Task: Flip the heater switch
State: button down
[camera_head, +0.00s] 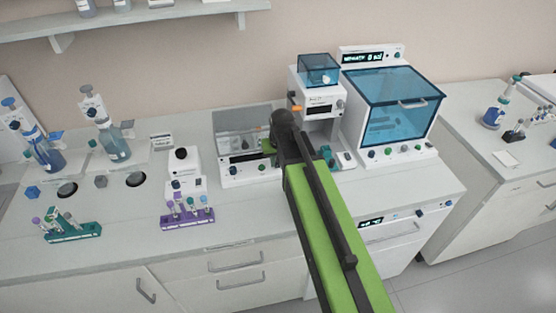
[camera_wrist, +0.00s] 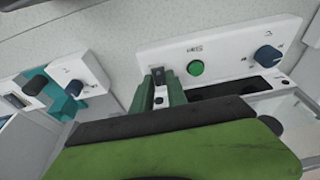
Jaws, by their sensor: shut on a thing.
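A white heater panel (camera_wrist: 225,58) shows in the wrist view, with a small black switch (camera_wrist: 160,74) at its left end. A green button (camera_wrist: 196,68) and a blue knob (camera_wrist: 267,55) are to the right of the switch. My gripper (camera_wrist: 160,88) has its two green fingers at the switch, one on each side, and is shut on it. The switch position cannot be made out. In the head view, the heater unit (camera_head: 236,172) with a clear lid stands on the bench, and my arm hides its right part and my gripper (camera_head: 268,147).
A white dispenser (camera_head: 327,115) and a blue-windowed cabinet (camera_head: 392,108) stand close to the right of the heater. A purple tube rack (camera_head: 188,218) and a green tube rack (camera_head: 72,234) are on the left. The bench front (camera_head: 250,220) is clear.

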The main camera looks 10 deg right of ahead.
aim_at(277, 166)
jog(key=shift+w+r+g, duration=0.1)
jog(key=shift+w+g, duration=0.4)
jog(key=shift+g, duration=0.4)
jog(key=shift+s+g, duration=0.2)
jog(key=shift+g, duration=0.3)
jog(key=c, duration=1.3)
grip_release()
jog(key=r+p, duration=0.5)
jog(key=p, duration=0.1)
jog(key=r+p, duration=0.6)
jog(key=s+r+p, duration=0.1)
jog(key=r+p, duration=0.5)
jog(key=shift+r, duration=0.2)
